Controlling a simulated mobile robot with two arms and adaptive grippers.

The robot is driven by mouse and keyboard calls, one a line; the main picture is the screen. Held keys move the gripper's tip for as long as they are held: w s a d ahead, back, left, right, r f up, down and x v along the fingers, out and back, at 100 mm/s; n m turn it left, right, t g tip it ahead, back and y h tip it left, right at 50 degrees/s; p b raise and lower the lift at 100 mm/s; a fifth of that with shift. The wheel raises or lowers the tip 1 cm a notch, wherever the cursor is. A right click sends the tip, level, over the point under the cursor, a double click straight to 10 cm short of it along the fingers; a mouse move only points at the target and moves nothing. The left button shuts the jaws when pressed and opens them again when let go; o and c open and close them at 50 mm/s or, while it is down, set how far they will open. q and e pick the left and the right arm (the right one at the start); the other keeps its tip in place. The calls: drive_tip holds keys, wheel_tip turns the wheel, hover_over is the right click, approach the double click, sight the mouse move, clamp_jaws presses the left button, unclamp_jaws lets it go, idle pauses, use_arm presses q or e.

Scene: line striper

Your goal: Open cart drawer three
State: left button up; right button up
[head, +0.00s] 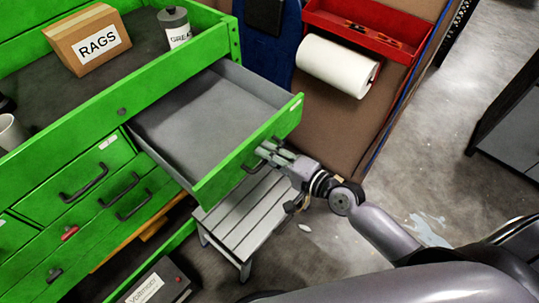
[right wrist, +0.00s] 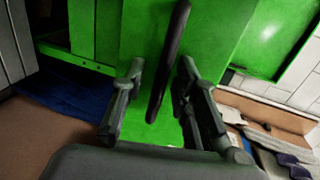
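The green cart (head: 60,200) fills the left of the head view. Its upper right drawer (head: 212,118) is pulled well out, with an empty grey inside. My right gripper (head: 270,151) is at the front of this drawer, by its dark handle. In the right wrist view the handle (right wrist: 168,62) stands between the two fingers of my right gripper (right wrist: 160,85), with gaps on both sides, so the fingers are open around it. Several other drawers with dark handles (head: 84,184) are shut. I cannot read the drawer labels. My left gripper is not in view.
A box marked RAGS (head: 88,38) and a grey canister (head: 174,27) stand on the cart top. A grey slatted step stool (head: 240,215) is below the open drawer. A paper towel roll (head: 337,66) hangs behind.

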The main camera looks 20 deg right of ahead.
drive_tip(key=v, duration=1.2)
idle(0.6)
drive_tip(key=s+d+f+n+g+h, duration=0.2)
drive_tip(key=d+f, duration=0.2)
drive_tip(key=f, duration=0.7)
drive_tip(key=s+d+f+n+g+h, duration=0.1)
drive_tip(key=s+d+f+n+h, duration=0.3)
drive_tip(key=f, duration=0.7)
drive_tip(key=d+f+g+h, duration=0.15)
drive_tip(key=d+f, duration=0.35)
drive_tip(key=f, duration=0.6)
drive_tip(key=s+a+f+n+g, duration=0.3)
drive_tip(key=s+f, duration=0.5)
drive_tip(key=s, duration=0.4)
drive_tip(key=s+a+f+n+g+h, duration=0.1)
drive_tip(key=s+a+f+n+g, duration=0.3)
drive_tip(key=s+f, duration=0.5)
drive_tip(key=s+a, duration=0.1)
drive_tip(key=s, duration=0.2)
drive_tip(key=shift+a+n, duration=0.35)
drive_tip(key=shift+n, duration=0.05)
